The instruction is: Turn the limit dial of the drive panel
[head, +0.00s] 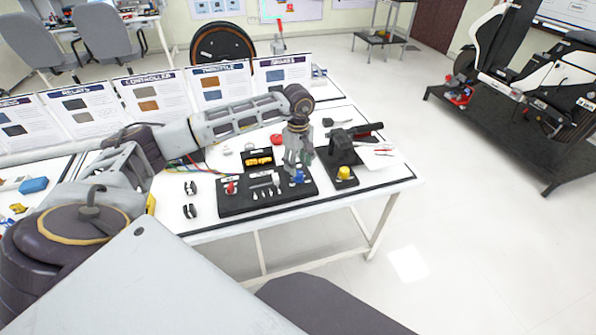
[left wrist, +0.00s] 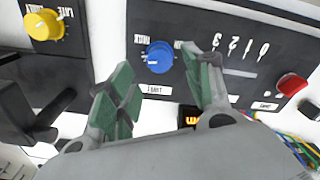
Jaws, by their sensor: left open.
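The drive panel (head: 240,207) is a black box near the front edge of the white table. Its blue dial (head: 298,177) has a white pointer mark, and in the left wrist view the blue dial (left wrist: 159,56) sits beside a small label that seems to read LIMIT. My left gripper (head: 298,160) points down at the right end of the panel, just above the blue dial. In the left wrist view its green-padded fingers (left wrist: 160,80) are open, with the dial showing in the gap between them. I cannot tell whether they touch it. My right gripper is not in view.
A yellow dial (head: 344,173) stands on a separate black unit to the right, close to the gripper. Info boards (head: 145,97) line the table behind.

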